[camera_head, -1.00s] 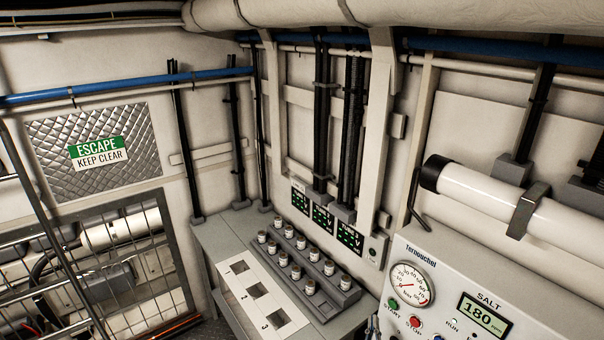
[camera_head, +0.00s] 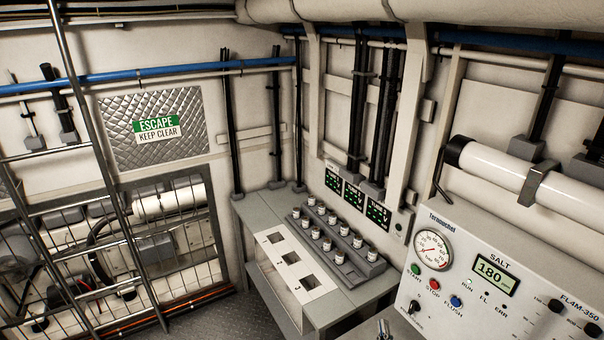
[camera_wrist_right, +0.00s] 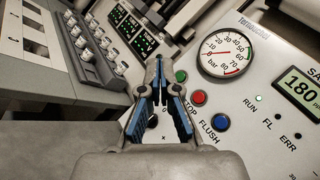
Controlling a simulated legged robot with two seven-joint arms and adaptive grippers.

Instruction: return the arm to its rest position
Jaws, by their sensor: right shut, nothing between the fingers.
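My right gripper (camera_head: 384,327) shows only as a small tip at the bottom edge of the head view. In the right wrist view my right gripper (camera_wrist_right: 159,72) is shut and empty, its two blue-padded fingers meeting at the tips. There it overlaps the lower left of the white control panel (camera_wrist_right: 250,110), left of the green, red and blue buttons. Whether it touches the panel cannot be told. My left gripper is not in view.
A grey bench (camera_head: 349,300) holds a rack (camera_head: 372,268) of several small jars and a white plate (camera_head: 312,294) with numbered square openings. A pressure gauge (camera_head: 432,250) sits on the panel. A ladder (camera_head: 96,140) and mesh guard stand at the left. Floor shows beside the bench.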

